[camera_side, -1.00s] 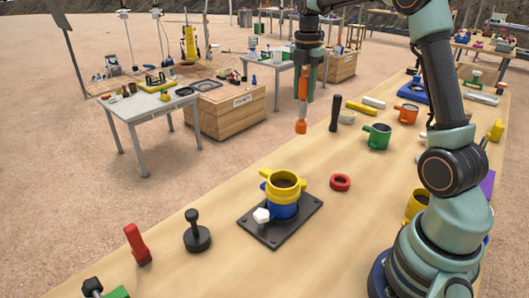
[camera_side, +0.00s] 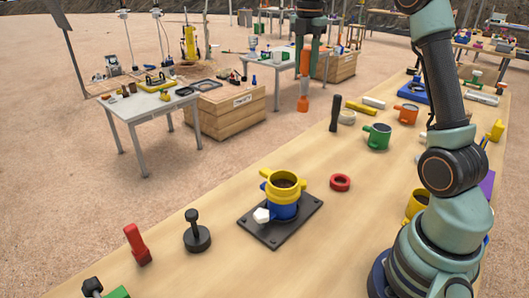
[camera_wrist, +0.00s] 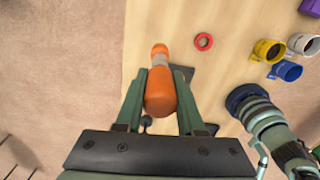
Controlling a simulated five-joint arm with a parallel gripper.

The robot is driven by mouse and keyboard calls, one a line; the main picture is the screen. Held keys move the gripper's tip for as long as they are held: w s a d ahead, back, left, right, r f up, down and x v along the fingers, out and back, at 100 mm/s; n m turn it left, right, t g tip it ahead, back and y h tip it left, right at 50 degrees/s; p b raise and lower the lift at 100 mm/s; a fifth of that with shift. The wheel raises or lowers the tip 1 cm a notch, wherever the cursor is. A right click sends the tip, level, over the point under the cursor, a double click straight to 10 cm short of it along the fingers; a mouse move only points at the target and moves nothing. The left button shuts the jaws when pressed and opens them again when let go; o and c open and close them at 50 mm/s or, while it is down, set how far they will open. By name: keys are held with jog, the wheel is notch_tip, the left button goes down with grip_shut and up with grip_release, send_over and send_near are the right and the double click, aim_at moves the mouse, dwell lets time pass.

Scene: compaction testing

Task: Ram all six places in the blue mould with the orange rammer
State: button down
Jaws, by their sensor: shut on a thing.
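The blue mould (camera_side: 285,211) stands upright on a black base plate (camera_side: 274,240), with a yellow collar (camera_side: 284,193) on top and dark material inside. A white knob (camera_side: 262,215) is at its left side. My gripper (camera_side: 306,82) is shut on the orange rammer (camera_side: 303,104), which hangs upright well above the bench and shows above and slightly right of the mould in the side view. In the wrist view, the rammer (camera_wrist: 160,90) sits between my gripper's two fingers (camera_wrist: 160,103). The mould is hidden there behind the rammer and gripper.
A red ring (camera_side: 340,182) lies right of the mould. A green mug (camera_side: 377,137) and an orange mug (camera_side: 406,113) stand further back. Bare bench surrounds the base plate.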

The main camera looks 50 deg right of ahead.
jog(key=s+a+f+n, duration=0.3)
jog(key=s+a, duration=0.1)
jog(key=a, duration=0.5)
jog(key=s+a+f+n, duration=0.2)
jog(key=s+a, duration=0.3)
jog(key=a, duration=0.5)
jog(key=shift+a+f+n, duration=0.2)
jog(key=shift+f+n, duration=0.2)
jog(key=shift+f, duration=0.5)
jog(key=shift+w+d+r, duration=0.1)
jog(key=shift+w+d, duration=0.15)
jog(key=shift+d, duration=0.25)
dwell(0.8)
dwell(0.3)
